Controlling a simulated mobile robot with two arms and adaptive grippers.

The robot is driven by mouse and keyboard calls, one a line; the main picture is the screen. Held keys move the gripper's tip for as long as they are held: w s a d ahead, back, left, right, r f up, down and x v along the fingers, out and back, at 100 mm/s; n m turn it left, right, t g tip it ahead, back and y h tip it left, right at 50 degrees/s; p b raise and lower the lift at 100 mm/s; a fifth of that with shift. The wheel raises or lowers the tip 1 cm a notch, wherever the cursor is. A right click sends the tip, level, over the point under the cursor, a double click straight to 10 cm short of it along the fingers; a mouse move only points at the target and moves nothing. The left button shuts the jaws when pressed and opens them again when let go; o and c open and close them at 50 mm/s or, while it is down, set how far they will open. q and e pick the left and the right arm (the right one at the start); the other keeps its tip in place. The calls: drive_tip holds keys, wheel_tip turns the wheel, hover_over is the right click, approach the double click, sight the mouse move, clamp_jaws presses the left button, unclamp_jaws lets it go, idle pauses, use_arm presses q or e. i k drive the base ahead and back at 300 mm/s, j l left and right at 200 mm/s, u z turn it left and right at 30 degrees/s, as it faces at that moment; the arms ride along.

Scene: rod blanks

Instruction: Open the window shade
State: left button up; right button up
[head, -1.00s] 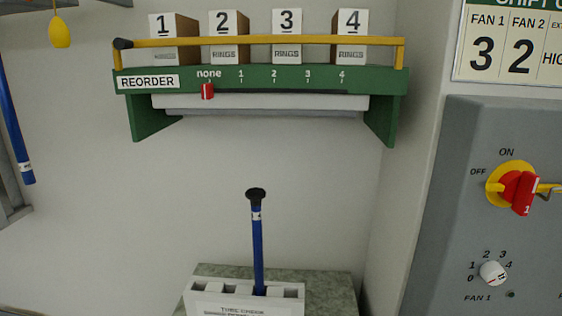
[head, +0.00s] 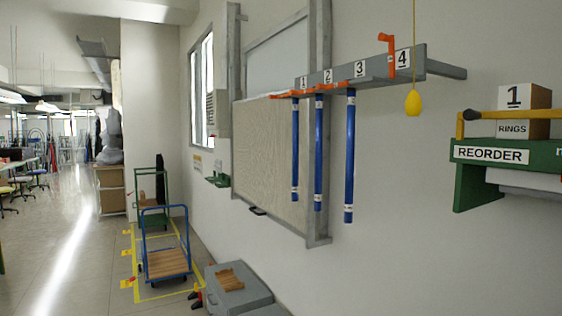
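A beige, fine-textured panel (head: 268,150) that looks like the shade covers the lower part of a grey metal frame (head: 320,150) on the wall. A paler panel (head: 275,68) fills the frame above it. A small black handle-like piece (head: 257,211) sits at the beige panel's lower edge. A yellow pull (head: 413,102) hangs on a cord to the right of the frame. A second window (head: 203,90) with bright panes is farther left. Neither gripper is in view.
A grey rack (head: 440,66) with several numbered places holds blue rods (head: 349,155) in front of the frame. A green REORDER shelf (head: 475,180) is at right. A grey box (head: 235,292) stands below. A blue cart (head: 165,250) stands at left; open floor (head: 75,260) lies beyond.

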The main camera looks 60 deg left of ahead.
sight(262, 125)
drive_tip(key=u, duration=1.95)
